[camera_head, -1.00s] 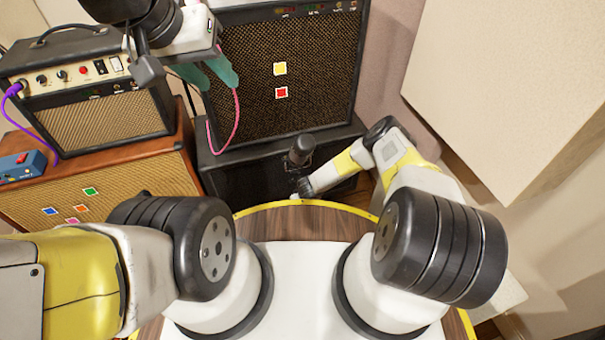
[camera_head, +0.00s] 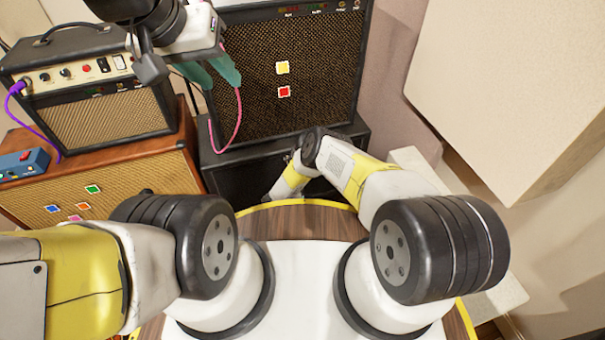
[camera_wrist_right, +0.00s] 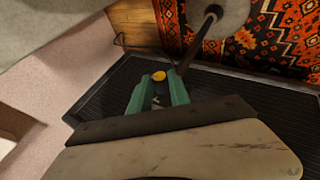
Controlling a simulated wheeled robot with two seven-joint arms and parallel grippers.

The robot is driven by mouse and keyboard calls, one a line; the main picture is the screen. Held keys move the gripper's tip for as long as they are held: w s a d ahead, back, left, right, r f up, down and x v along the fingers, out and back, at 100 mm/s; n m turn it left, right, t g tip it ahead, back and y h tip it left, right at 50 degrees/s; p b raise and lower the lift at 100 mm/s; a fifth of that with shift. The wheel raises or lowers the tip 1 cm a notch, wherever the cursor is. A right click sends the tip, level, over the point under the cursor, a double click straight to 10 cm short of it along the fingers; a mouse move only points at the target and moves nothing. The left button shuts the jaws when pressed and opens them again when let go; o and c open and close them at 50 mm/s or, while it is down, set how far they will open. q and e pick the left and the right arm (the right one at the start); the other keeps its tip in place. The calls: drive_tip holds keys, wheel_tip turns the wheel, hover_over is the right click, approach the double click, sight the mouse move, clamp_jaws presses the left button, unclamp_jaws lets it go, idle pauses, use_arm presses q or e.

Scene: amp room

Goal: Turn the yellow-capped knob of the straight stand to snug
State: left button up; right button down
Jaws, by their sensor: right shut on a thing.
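The yellow-capped knob (camera_wrist_right: 158,76) shows in the right wrist view, between the tips of the green fingers of my right gripper (camera_wrist_right: 159,86). These fingers are shut on it. The dark pole of a stand (camera_wrist_right: 201,38) rises beside the knob toward a round grey part at the top. I cannot tell from its look how tight the knob is. In the head view my right gripper is hidden beyond my right arm.
The large amp (camera_head: 310,60) stands on a black cabinet (camera_head: 240,175). A small amp (camera_head: 90,100) sits on a wooden cabinet (camera_head: 120,185) at left. A patterned rug (camera_wrist_right: 275,40) and a dark ribbed surface (camera_wrist_right: 105,85) surround the stand.

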idle(0.3)
drive_tip(key=c, duration=1.2)
unclamp_jaws()
drive_tip(key=shift+a+r, duration=0.1)
drive_tip(key=v, duration=0.7)
drive_tip(key=shift+s+a+r, duration=0.15)
drive_tip(key=shift+s+a, duration=0.05)
drive_tip(key=shift+s, duration=0.05)
